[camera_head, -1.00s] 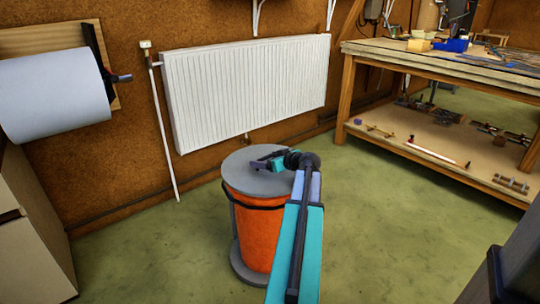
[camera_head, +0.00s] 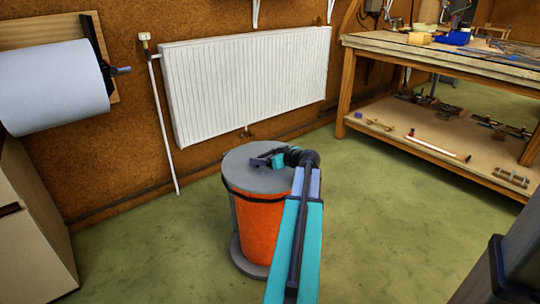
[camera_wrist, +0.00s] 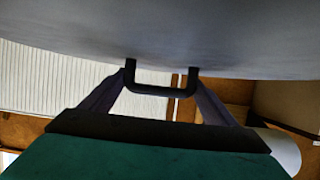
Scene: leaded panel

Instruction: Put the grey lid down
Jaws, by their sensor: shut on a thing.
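The grey lid (camera_head: 245,181) is a flat round disc at the top of the orange bin (camera_head: 258,232). It looks level and lined up with the bin's rim. I cannot tell if it rests on the rim or hangs just above it. My gripper (camera_head: 264,160) reaches over the lid from the right. In the wrist view, its two fingers are at either side of the dark U-shaped handle (camera_wrist: 160,92), shut on it. The lid's grey face (camera_wrist: 160,30) fills the top of that view.
The bin stands on a grey round base (camera_head: 246,266) on the green floor. A white radiator (camera_head: 245,85) hangs on the wall behind. A workbench (camera_head: 440,52) with a lower shelf stands at the right. A paper roll (camera_head: 55,88) is at the left. Floor around the bin is clear.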

